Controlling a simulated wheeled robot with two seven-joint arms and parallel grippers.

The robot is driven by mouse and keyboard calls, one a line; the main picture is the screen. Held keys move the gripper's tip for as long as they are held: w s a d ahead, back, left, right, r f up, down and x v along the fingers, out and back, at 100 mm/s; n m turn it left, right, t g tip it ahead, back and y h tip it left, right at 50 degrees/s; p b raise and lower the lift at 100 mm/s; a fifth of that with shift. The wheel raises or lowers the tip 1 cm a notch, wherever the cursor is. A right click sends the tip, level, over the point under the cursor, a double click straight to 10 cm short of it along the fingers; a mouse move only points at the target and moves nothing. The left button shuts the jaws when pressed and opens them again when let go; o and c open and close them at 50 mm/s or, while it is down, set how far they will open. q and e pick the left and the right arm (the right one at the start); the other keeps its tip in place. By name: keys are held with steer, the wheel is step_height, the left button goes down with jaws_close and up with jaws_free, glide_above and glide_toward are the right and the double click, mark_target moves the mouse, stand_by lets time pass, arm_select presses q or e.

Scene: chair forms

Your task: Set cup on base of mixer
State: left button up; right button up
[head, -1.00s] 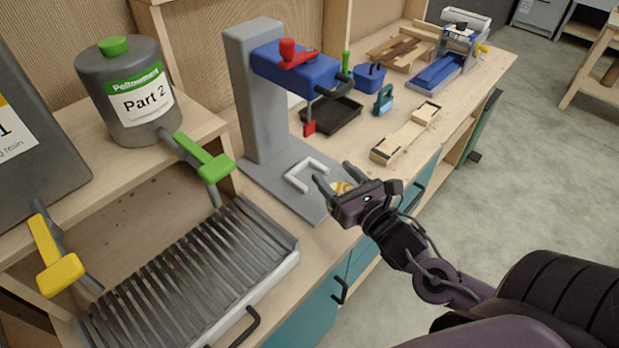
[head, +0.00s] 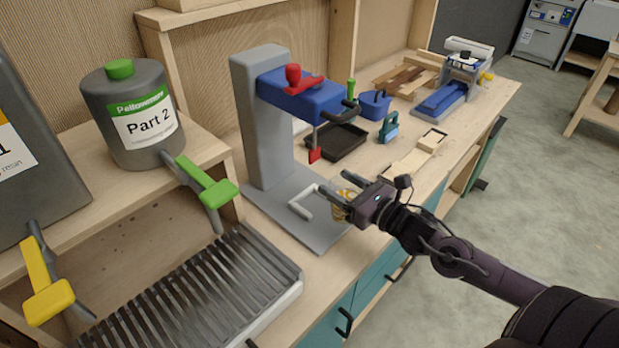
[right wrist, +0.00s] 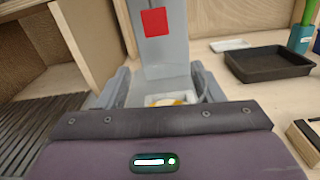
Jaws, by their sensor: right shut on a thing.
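The mixer is a grey column (head: 262,120) with a blue head (head: 303,93), a red knob and a red-tipped shaft. Its flat grey base (head: 277,207) bears a white bracket (head: 302,203). My right gripper (head: 336,184) is over the right part of the base, shut on a small yellowish cup (head: 340,208). The fingers partly hide the cup and the bracket. In the right wrist view the cup (right wrist: 172,99) shows between the two fingers, in front of the column. I cannot tell whether the cup touches the base. My left gripper is not in view.
A black tray (head: 337,142), a blue bin (head: 374,104) and a teal tool (head: 388,127) lie behind the mixer. A wooden mould (head: 418,153) lies to the right. A slatted grate (head: 205,300) and a Part 2 bottle (head: 133,115) are at the left.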

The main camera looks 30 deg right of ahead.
steer(key=w+a+f+p, duration=0.1)
steer(key=w, duration=0.2)
steer(key=w+a+f+p, duration=0.1)
steer(key=w, duration=0.2)
steer(key=w+a, duration=0.1)
steer(key=w, duration=0.2)
steer(key=shift+a+f+p, duration=0.1)
steer(key=shift+f+p, duration=0.3)
steer(key=shift+f, duration=0.3)
steer(key=shift+f, duration=0.25)
steer(key=o, duration=0.7)
steer(key=shift+o, duration=0.2)
